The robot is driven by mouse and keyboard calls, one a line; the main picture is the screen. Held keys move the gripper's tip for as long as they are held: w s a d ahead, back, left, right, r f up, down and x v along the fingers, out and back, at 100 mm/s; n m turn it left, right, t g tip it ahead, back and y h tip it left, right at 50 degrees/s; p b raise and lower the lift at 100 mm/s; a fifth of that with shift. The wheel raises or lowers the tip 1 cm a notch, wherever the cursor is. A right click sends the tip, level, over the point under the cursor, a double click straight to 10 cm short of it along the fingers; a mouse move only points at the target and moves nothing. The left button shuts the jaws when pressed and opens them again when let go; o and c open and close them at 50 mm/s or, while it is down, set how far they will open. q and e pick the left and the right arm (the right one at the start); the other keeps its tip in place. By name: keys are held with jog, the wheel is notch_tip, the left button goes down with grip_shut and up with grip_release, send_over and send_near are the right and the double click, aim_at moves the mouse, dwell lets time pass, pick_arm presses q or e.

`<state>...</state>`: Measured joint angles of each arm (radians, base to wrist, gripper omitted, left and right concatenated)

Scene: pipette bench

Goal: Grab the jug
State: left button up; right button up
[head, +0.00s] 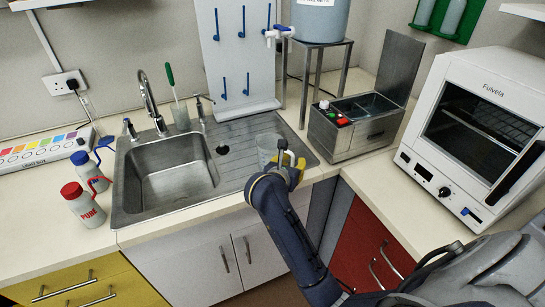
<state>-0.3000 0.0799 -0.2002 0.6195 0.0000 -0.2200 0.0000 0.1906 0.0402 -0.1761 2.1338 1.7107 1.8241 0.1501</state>
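A clear jug (267,146) stands on the ribbed draining board of the steel sink, near its right end. My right gripper (287,158) is at the jug's right and front side, over the draining board near the counter's front edge. The gripper and wrist hide the jug's lower right part. I cannot tell whether the fingers touch the jug or how far they are open. My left gripper is not in view.
The sink basin (173,182) lies to the left, with a tall tap (149,100) behind it. A steel water bath (352,130) stands close on the right, and a white oven (475,135) beyond it. Red-capped (84,203) and blue-capped (90,172) bottles stand at the left.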

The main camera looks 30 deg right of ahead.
jog(key=shift+c, duration=0.4)
grip_shut()
